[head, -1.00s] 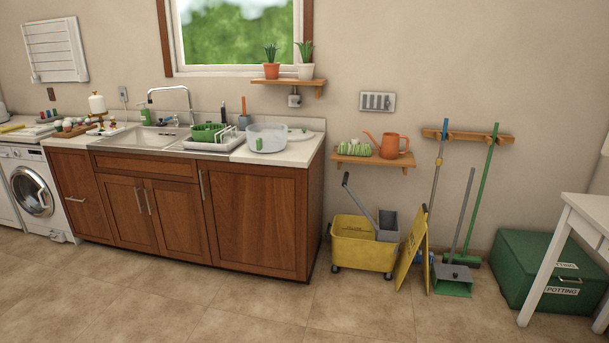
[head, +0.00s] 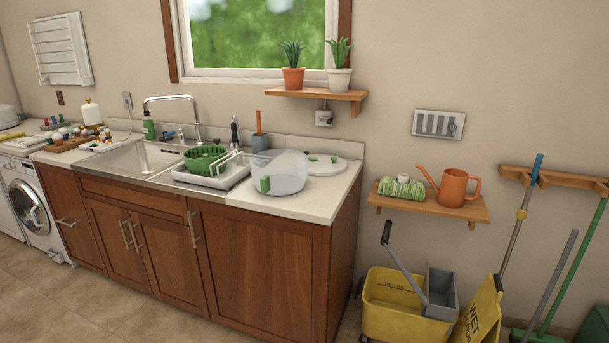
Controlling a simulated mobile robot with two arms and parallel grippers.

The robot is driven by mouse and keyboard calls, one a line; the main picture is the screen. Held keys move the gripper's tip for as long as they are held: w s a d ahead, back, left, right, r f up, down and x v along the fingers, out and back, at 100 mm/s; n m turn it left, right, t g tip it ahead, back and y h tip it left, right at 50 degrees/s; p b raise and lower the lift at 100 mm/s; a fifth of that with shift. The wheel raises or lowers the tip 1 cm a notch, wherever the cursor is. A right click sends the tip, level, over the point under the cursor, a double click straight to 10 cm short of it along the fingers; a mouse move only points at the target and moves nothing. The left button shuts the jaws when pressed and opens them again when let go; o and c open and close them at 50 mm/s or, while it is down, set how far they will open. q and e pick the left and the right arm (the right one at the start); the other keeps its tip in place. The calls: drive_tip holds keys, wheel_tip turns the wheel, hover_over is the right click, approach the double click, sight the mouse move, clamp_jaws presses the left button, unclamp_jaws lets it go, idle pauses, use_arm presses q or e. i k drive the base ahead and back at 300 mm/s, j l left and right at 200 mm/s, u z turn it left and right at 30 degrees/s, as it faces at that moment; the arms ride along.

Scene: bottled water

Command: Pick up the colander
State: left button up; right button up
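A green bowl-shaped thing that looks like the colander (head: 206,158) sits in the white dish rack (head: 232,180) on the counter, just right of the sink basin (head: 135,160). Its rim faces up, and white rack wires stand beside it on the right. Its lower part is hidden by the rack's front edge. Neither of my grippers shows in the head view.
A clear round container (head: 285,175) with a green clip stands right of the rack, with a white lid (head: 325,165) behind it. The faucet (head: 178,112) rises behind the sink. A yellow mop bucket (head: 395,305) and wet floor sign (head: 482,315) stand right of the cabinet. Floor at lower left (head: 75,305) is clear.

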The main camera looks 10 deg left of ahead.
sight(206, 161)
drive_tip(key=i+j+u, duration=0.2)
drive_tip(key=i+u, duration=0.15)
drive_tip(key=i, duration=0.15)
drive_tip(key=i+j+u, duration=0.1)
drive_tip(key=i+u, duration=0.2)
drive_tip(key=i, duration=0.25)
drive_tip(key=i+j+z, duration=0.4)
drive_tip(key=j, duration=0.2)
drive_tip(key=i+j+z, duration=0.2)
drive_tip(key=j, duration=0.15)
drive_tip(key=i+j+z, duration=0.2)
drive_tip(key=j, duration=0.15)
drive_tip(key=k, duration=0.1)
